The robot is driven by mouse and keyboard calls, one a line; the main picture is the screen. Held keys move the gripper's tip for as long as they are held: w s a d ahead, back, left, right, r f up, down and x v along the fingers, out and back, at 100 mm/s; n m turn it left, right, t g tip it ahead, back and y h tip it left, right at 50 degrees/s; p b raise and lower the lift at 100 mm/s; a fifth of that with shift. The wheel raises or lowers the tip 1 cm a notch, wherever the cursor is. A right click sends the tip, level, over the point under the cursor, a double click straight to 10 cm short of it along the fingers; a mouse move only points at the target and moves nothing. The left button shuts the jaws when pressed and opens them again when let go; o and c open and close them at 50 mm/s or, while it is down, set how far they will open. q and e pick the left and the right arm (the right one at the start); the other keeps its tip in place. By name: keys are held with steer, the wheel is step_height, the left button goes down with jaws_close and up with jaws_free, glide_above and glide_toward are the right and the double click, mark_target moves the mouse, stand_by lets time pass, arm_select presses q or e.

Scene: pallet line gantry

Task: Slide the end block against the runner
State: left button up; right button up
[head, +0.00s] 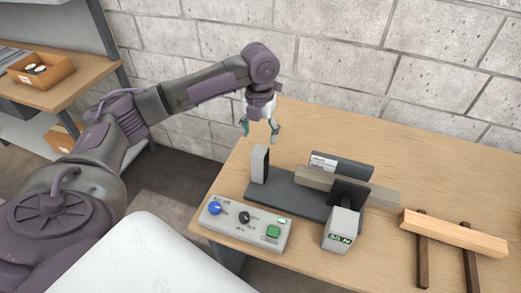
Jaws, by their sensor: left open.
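A grey upright block (259,165), which I take for the end block, stands at the left end of a dark base plate (290,197). A grey-brown beam (318,181), which looks like the runner, lies to its right. A gap shows between the block and the beam's left end. My left gripper (260,131) is open and empty, pointing down above the block, with its fingertips apart from it. My right gripper is not in view.
A control box (216,227) with a blue knob, a black knob and a green button stands at the table's front edge. A grey unit (340,231) shows a green readout. A dark labelled piece (344,167) is behind the beam. A light wooden bar (453,233) rests on two dark strips at right.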

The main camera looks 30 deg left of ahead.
mark_target(260, 150)
arm_select(q)
step_height(260, 150, down, 7)
steer(key=shift+f+p, duration=0.1)
steer(key=shift+p, duration=0.35)
steer(key=shift+f, duration=0.45)
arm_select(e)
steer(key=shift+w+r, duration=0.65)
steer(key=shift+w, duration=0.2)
arm_select(q)
steer(key=shift+c, duration=0.2)
jaws_close()
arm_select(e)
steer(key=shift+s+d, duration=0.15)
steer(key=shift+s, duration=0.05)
